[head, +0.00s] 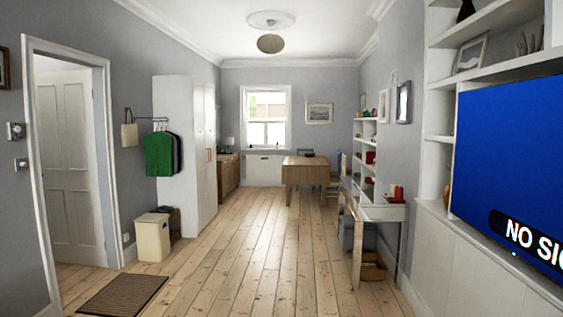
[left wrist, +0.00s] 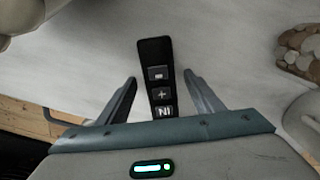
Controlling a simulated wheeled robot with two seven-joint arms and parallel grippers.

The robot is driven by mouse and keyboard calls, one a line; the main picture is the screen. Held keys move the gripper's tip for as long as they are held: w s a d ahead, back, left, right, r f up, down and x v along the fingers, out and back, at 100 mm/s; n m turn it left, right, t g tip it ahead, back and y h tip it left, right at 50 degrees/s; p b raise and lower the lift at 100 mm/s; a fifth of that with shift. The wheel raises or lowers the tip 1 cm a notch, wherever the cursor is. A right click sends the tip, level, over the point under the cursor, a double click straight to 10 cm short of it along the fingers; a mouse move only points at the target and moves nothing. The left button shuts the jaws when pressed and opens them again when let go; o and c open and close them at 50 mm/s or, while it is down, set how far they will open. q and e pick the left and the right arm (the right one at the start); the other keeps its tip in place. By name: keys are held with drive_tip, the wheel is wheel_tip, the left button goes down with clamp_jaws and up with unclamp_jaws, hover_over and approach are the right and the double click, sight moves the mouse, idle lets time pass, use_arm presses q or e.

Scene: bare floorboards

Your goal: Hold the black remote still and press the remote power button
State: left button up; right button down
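The black remote (left wrist: 156,65) lies on a pale surface (left wrist: 100,50) in the left wrist view. It is long and narrow, with several grey buttons, marked with a bar, a plus and letters. I cannot tell which is the power button. My left gripper (left wrist: 160,77) is open, with one dark finger on each side of the remote. A gap shows between each finger and the remote. The remote's near end is hidden behind the gripper body. Neither gripper shows in the head view, and my right gripper cannot be made out anywhere.
In the head view, a TV (head: 510,170) on the right shows a blue screen with a no-signal message. Bare floorboards (head: 245,260) run clear down the room. A cream bin (head: 152,238) and doormat (head: 124,294) are left. A brown patterned object (left wrist: 300,50) lies right of the remote.

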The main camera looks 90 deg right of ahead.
use_arm(q)
drive_tip(key=shift+r, duration=0.1)
wheel_tip(320, 180, up, 12)
idle(0.8)
